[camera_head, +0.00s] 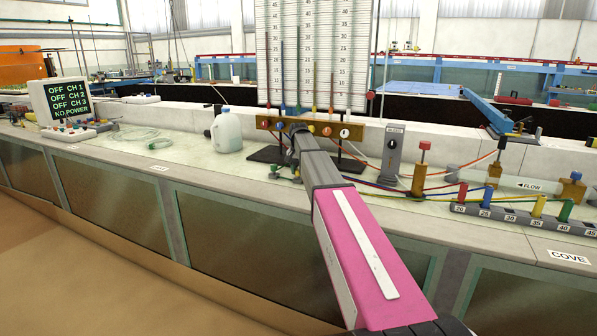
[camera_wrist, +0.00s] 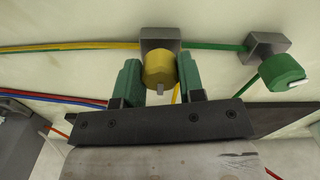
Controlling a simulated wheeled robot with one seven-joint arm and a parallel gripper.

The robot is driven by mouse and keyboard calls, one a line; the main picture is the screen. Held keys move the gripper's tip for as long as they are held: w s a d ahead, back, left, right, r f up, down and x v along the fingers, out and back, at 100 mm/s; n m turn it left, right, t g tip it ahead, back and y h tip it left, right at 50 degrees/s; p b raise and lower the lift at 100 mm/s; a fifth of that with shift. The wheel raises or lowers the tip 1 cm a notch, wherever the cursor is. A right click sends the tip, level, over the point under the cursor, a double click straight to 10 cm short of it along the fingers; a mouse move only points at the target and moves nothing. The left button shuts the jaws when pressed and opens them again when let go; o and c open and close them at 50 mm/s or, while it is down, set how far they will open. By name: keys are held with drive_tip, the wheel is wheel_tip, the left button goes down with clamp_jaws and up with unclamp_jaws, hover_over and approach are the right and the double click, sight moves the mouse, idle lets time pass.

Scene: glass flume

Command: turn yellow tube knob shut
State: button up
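In the wrist view, the yellow knob (camera_wrist: 159,68) sits on a grey valve block (camera_wrist: 160,44) on a yellow-green tube line. A small pale pointer on the knob faces the bottom of the picture. My gripper (camera_wrist: 160,80) has its two green fingers on either side of the knob, their inner faces against its sides with no clear gap. In the head view, my arm hides the knob and most of the gripper, in front of the manometer board (camera_head: 317,50).
A green knob (camera_wrist: 282,72) on its own block stands close right of the gripper. Red and blue tubes (camera_wrist: 60,98) run at left. A white jug (camera_head: 228,132) stands left of the arm; a grey post (camera_head: 391,152) and a tube rack (camera_head: 520,218) are right.

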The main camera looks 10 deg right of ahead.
drive_tip(key=c, duration=0.3)
drive_tip(key=n, duration=0.5)
drive_tip(key=shift+n, duration=0.4)
drive_tip(key=n, duration=0.6)
drive_tip(key=shift+d, duration=0.1)
drive_tip(key=n, duration=0.6)
drive_tip(key=shift+n, duration=0.3)
drive_tip(key=n, duration=0.5)
drive_tip(key=shift+w+n, duration=0.1)
drive_tip(key=shift+n, duration=0.2)
